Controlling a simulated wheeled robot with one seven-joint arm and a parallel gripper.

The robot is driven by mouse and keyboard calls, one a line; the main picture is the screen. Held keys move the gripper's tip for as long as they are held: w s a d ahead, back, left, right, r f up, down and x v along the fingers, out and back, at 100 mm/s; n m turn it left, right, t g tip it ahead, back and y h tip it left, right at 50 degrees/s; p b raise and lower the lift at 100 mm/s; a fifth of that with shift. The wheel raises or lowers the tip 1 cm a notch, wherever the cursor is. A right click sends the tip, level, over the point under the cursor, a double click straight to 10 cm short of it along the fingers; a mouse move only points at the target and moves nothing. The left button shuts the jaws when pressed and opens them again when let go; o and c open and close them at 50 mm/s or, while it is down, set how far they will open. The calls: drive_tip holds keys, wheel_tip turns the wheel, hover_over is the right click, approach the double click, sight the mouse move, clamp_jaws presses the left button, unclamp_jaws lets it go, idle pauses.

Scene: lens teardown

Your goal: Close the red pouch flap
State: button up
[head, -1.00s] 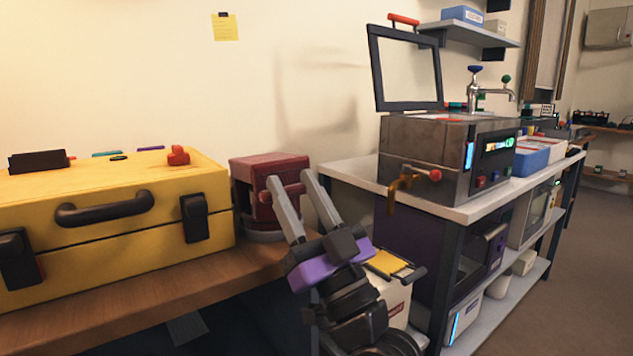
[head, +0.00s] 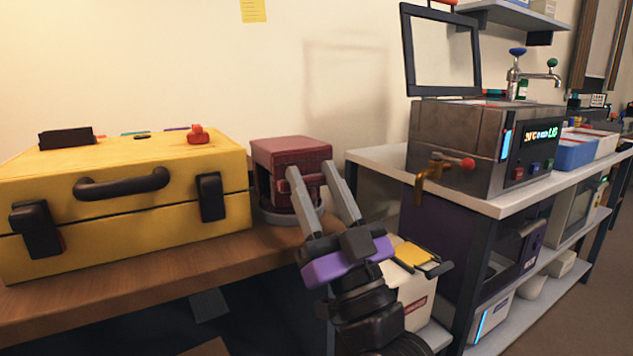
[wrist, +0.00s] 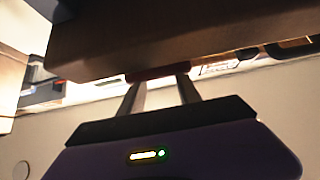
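The red pouch (head: 290,152) stands on the wooden bench, right of the yellow case, in the head view. It looks boxy, with a dark gap low on its front left side and a red bar (head: 313,181) across its front. I cannot tell how far its flap is open. My gripper (head: 310,168) is in front of the pouch, its two grey fingers apart, one each side of the bar's middle in the picture. Contact is unclear. In the wrist view a red strip (wrist: 158,73) shows between and beyond the fingertips.
A yellow case (head: 130,215) with black latches fills the left of the wooden bench (head: 150,262). To the right, a grey-topped stand (head: 385,160) carries a metal machine (head: 455,140) with a brass tap. A white box (head: 412,295) sits low behind my arm.

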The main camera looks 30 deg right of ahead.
drive_tip(key=shift+o, duration=0.9)
drive_tip(key=shift+w+a+f, duration=0.1)
drive_tip(key=shift+w+f, duration=0.45)
drive_tip(key=shift+f, duration=0.25)
drive_tip(key=b+v, duration=0.1)
drive_tip(key=v, duration=0.1)
drive_tip(key=b+v, duration=0.1)
drive_tip(key=v, duration=0.1)
drive_tip(key=b+v, duration=0.1)
drive_tip(key=v, duration=0.1)
drive_tip(key=shift+s+r+b, duration=0.15)
drive_tip(key=shift+s+b, duration=0.15)
drive_tip(key=shift+s, duration=0.2)
drive_tip(key=shift+s+b, duration=0.3)
drive_tip(key=shift+s, duration=0.35)
drive_tip(key=shift+h, duration=0.3)
